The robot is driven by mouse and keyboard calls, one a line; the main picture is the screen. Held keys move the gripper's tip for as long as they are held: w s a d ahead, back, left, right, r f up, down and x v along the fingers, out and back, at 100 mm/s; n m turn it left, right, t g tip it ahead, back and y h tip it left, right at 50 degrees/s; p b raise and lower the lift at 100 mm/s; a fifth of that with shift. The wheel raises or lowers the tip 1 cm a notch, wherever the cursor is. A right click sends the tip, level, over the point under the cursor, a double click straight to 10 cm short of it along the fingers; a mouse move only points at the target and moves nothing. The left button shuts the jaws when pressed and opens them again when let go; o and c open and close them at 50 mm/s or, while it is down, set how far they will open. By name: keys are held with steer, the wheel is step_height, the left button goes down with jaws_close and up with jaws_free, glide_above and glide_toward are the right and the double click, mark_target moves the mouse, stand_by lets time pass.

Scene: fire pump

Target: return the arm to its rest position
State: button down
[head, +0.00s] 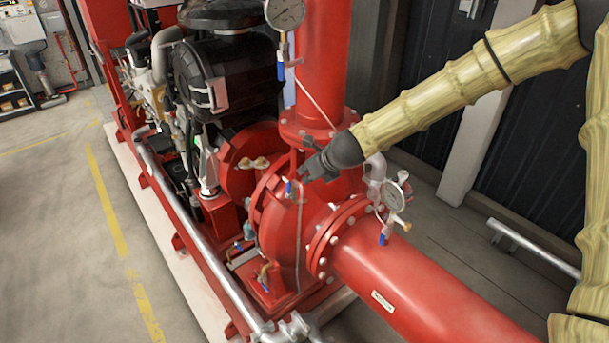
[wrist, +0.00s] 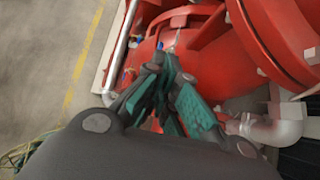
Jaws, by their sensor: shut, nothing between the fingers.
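My gripper (head: 318,166) is at the end of my tan, ribbed arm (head: 450,85), which reaches in from the upper right in the head view. The gripper is dark and appears in front of the red pump casing (head: 325,215), close to a small blue-handled valve (head: 289,187). I cannot tell whether it touches the pump. In the wrist view, the gripper's green-padded fingers (wrist: 172,95) are shut with nothing held, over the red pump body (wrist: 195,55).
A vertical red pipe (head: 322,60) and a pressure gauge (head: 285,14) stand above the pump. Another gauge (head: 393,196) sits right of the gripper. A black engine (head: 225,80) is behind left. A thick red pipe (head: 425,290) runs to the lower right. Open floor (head: 60,220) lies left.

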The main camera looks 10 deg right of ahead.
steer(key=shift+s+r, duration=0.1)
steer(key=shift+r, duration=0.05)
stand_by(0.3)
steer(key=s+d+f+n+g+h+b, duration=0.1)
steer(key=s+f+n+b, duration=0.1)
steer(key=s+f+n, duration=0.65)
steer(key=s+d+f+n+g+h+b, duration=0.1)
steer(key=s+d+f+g+b, duration=0.15)
steer(key=s+f, duration=0.7)
steer(key=s+d+f+n+h+b, duration=0.1)
steer(key=s+f+n+b, duration=0.25)
steer(key=f, duration=1.05)
steer(key=s+d+f+n+g+b, duration=0.1)
steer(key=s+d+f+n+b, duration=0.1)
steer(key=s+f+n, duration=0.3)
steer(key=s+d+f+n+g+b, duration=0.1)
steer(key=s+f+n, duration=0.4)
steer(key=s, duration=0.8)
steer(key=s+d+f+n+g+h+b, duration=0.1)
steer(key=s+d+f+n+b, duration=0.1)
steer(key=s+f+n, duration=0.3)
steer(key=s+n, duration=0.1)
steer(key=s, duration=0.3)
steer(key=shift+d+f+n+g+b, duration=0.3)
steer(key=shift+d+f+g+b, duration=0.05)
steer(key=shift+d+b, duration=0.05)
steer(key=shift+s, duration=0.1)
